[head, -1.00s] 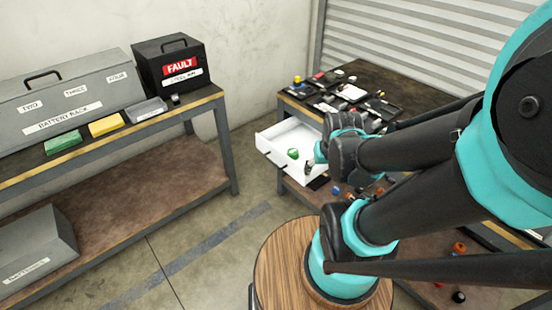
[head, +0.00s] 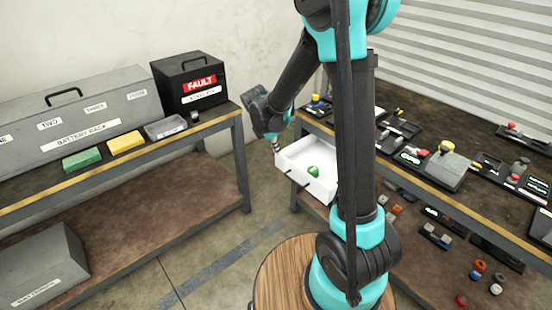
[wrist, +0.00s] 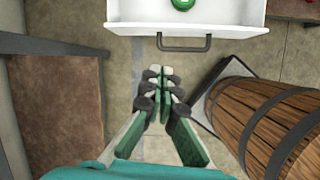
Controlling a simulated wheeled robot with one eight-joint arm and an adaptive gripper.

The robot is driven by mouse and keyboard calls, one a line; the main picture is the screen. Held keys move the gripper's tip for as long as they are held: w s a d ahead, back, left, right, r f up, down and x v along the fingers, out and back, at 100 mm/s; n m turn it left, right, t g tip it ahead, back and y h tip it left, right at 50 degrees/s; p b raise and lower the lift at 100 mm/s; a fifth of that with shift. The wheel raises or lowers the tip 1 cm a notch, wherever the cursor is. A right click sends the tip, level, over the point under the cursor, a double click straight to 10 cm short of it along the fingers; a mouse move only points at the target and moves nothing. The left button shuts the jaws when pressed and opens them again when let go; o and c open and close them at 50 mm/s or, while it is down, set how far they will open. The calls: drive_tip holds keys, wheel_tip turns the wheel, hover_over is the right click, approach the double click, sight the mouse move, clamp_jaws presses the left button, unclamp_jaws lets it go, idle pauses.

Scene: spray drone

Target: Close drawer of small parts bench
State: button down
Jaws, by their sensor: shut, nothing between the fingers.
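The white drawer (head: 300,165) of the small parts bench (head: 408,200) is pulled out, with a green round part (head: 313,171) inside. In the wrist view the drawer front (wrist: 188,23) is at the top, with its dark bar handle (wrist: 184,46) facing me. My gripper (wrist: 161,72) is shut and empty, just in front of the handle and slightly left of its middle in the picture. I see a gap between fingertips and handle. In the head view my gripper (head: 275,148) points down at the drawer's left side; its fingers are small there.
A wooden barrel (wrist: 265,115) stands close to the right of my gripper in the wrist view. A second bench (head: 130,160) with a battery rack (head: 75,115) and a FAULT box (head: 190,85) is at the left. Open floor (head: 215,255) lies between the benches.

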sight(283, 158)
drive_tip(key=shift+w+d+f+n, duration=0.45)
drive_tip(key=shift+w+f, duration=0.6)
drive_tip(key=shift+f, duration=0.7)
drive_tip(key=shift+w+d+f+n, duration=0.3)
drive_tip(key=shift+w+d+f, duration=0.35)
drive_tip(key=shift+w+f, duration=0.75)
drive_tip(key=shift+w+d+f+n, duration=0.35)
drive_tip(key=shift+w+d+f, duration=0.3)
drive_tip(key=shift+f, duration=1.4)
drive_tip(key=shift+w, duration=0.15)
drive_tip(key=w+d, duration=1)
drive_tip(key=d, duration=0.4)
drive_tip(key=shift+w, duration=0.15)
